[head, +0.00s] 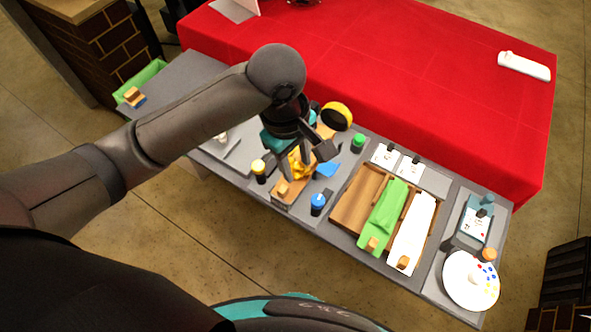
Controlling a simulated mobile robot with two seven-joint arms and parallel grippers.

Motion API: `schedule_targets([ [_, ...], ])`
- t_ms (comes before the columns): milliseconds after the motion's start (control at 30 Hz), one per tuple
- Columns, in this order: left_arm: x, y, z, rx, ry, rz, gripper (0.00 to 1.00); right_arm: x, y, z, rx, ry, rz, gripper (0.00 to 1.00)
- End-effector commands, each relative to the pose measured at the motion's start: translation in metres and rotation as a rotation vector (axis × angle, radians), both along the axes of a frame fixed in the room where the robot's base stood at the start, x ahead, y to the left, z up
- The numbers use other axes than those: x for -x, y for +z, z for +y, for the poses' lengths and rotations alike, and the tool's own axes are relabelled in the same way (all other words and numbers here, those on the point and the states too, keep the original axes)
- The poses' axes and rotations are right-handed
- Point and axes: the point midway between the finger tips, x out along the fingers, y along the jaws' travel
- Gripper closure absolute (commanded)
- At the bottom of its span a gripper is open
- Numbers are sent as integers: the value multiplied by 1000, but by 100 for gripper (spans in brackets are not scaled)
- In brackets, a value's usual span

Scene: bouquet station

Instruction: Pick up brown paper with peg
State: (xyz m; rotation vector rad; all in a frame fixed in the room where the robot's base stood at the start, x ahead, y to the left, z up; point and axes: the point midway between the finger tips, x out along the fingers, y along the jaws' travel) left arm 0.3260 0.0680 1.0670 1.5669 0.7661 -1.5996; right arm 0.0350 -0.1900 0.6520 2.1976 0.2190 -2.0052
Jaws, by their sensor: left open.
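A brown strip (293,193), which looks like the brown paper, lies on the grey table left of the wooden tray. A small wooden peg (283,187) sits at its near end. Yellow pieces (298,164), perhaps flowers, show on or above its upper part. My left gripper (304,158) is over this upper part with its fingers apart. The gripper hides part of the strip, and I cannot tell whether the fingers touch anything. My right gripper is not in view.
The wooden tray (357,199) holds green paper (384,215) and white paper (413,228), each with a peg. A yellow-topped jar (259,171), a blue-topped jar (318,204) and a blue piece (327,169) stand close by. A paint palette (471,284) is at right.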

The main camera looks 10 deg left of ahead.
Motion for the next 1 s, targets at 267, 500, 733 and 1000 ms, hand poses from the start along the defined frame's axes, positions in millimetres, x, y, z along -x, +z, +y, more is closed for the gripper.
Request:
schedule_targets([
  [267, -4, 18, 23, -100, 209, 47, 55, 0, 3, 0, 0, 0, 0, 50],
  [500, -3, -17, 25, -106, 225, 55, 55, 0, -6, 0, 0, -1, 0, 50],
  [733, -3, -64, 25, -106, 223, 51, 55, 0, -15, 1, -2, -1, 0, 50],
  [1000, -4, -84, 25, -102, 222, 50, 55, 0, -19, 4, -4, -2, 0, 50],
])
